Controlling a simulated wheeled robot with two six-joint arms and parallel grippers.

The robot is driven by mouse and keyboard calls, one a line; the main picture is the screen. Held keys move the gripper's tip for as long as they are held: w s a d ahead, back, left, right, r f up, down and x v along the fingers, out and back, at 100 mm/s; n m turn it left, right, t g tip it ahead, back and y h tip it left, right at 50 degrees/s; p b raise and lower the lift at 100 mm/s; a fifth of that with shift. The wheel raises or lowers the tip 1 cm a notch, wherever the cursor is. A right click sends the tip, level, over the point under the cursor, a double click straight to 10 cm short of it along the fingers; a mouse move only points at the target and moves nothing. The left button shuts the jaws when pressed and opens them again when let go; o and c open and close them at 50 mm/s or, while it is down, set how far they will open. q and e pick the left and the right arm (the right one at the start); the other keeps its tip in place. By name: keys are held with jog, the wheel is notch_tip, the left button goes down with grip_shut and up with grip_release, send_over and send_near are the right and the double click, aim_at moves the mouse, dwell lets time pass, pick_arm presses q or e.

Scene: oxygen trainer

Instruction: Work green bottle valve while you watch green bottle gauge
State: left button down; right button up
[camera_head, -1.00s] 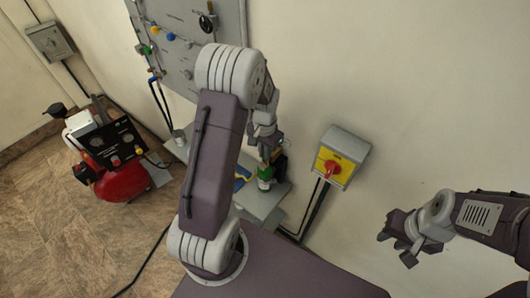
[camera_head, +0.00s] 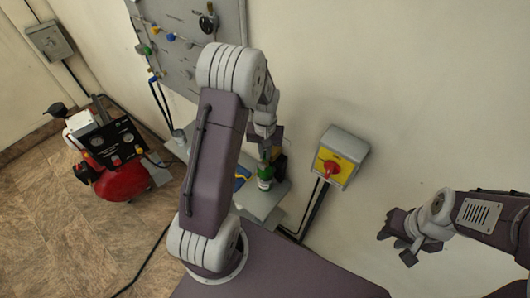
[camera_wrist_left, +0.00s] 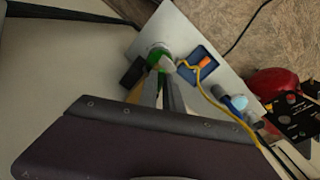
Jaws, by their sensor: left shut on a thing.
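The green bottle (camera_head: 265,183) stands upright on a grey shelf beyond my left arm. In the left wrist view the green bottle (camera_wrist_left: 154,57) shows at the fingertips, with a round pale part on its top. My left gripper (camera_head: 268,152) is over the bottle's top, its fingers (camera_wrist_left: 161,75) shut on the valve there. The valve is mostly hidden by the fingers. I cannot make out the gauge's face or reading. My right gripper (camera_head: 397,248) is open and empty, away at the right.
A grey panel (camera_head: 180,25) with valves hangs on the wall. A yellow box with a red switch (camera_head: 332,168) is right of the shelf. A red compressor (camera_head: 122,182) stands on the floor at left. A blue tray (camera_wrist_left: 202,62) with a yellow cord lies beside the bottle.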

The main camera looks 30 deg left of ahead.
aim_at(265, 156)
pick_arm(q)
jog(key=shift+w+n, duration=0.1)
jog(key=shift+n, duration=0.2)
jog(key=c, duration=1.5)
grip_release()
notch_tip(265, 156, up, 9)
jog(key=b, duration=0.1)
jog(key=shift+b, duration=0.3)
